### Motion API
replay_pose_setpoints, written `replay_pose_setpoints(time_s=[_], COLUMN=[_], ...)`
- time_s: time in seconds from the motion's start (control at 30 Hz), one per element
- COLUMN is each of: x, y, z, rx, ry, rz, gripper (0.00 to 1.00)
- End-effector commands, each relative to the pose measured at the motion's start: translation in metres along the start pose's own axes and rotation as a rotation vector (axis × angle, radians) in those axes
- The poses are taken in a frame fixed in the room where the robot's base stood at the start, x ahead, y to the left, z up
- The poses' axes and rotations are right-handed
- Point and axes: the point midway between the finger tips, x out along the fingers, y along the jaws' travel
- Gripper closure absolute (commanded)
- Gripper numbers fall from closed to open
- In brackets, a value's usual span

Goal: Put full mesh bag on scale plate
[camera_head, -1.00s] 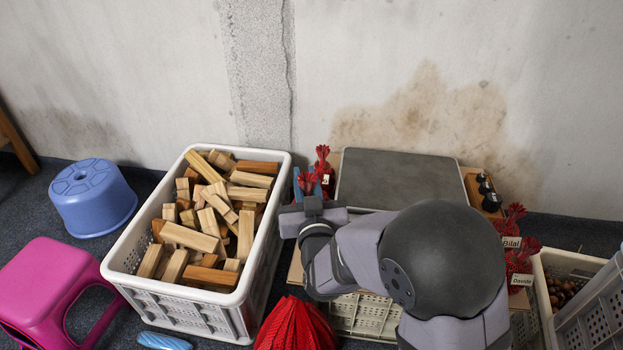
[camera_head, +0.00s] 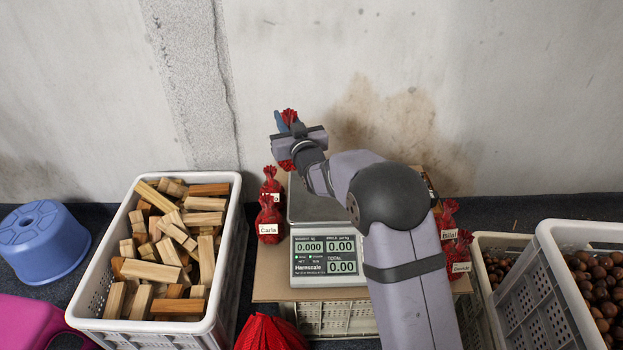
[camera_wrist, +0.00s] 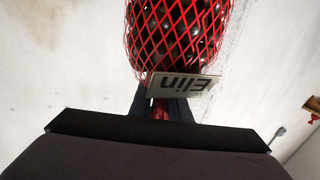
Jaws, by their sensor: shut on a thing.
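My gripper (camera_head: 284,124) is shut on the neck of a red mesh bag (camera_wrist: 180,35), raised above the back left of the scale. In the wrist view the bag is full of dark round chestnuts and carries a tag (camera_wrist: 183,83) reading "Elin", upside down in the picture. In the head view only bits of the bag (camera_head: 289,115) show around the gripper. The grey scale plate (camera_head: 308,207) is partly hidden by my arm; its visible part is bare. The scale's display panel (camera_head: 326,256) reads 0.000, 0.00 and 0.00.
Left of the plate stand a bag tagged "Carla" (camera_head: 268,222) and another behind it (camera_head: 271,183). Right are bags tagged "Bilal" (camera_head: 448,218) and "Davide" (camera_head: 460,252). A block crate (camera_head: 222,268) is left, chestnut crates (camera_head: 565,262) right, a red sack (camera_head: 268,334) in front.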

Motion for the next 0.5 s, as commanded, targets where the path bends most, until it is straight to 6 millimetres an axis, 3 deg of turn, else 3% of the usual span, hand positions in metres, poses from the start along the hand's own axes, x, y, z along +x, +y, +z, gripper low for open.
replay_pose_setpoints(time_s=[0.03,0.2,0.5], x=[0.007,0.021,0.027], y=[0.018,0.054,0.071], z=[-0.002,-0.005,-0.006], rx=[-0.001,0.0,0.0], ry=[0.005,0.005,0.004], rz=[0.016,0.045,0.06], gripper=[1.0,1.0,1.0])
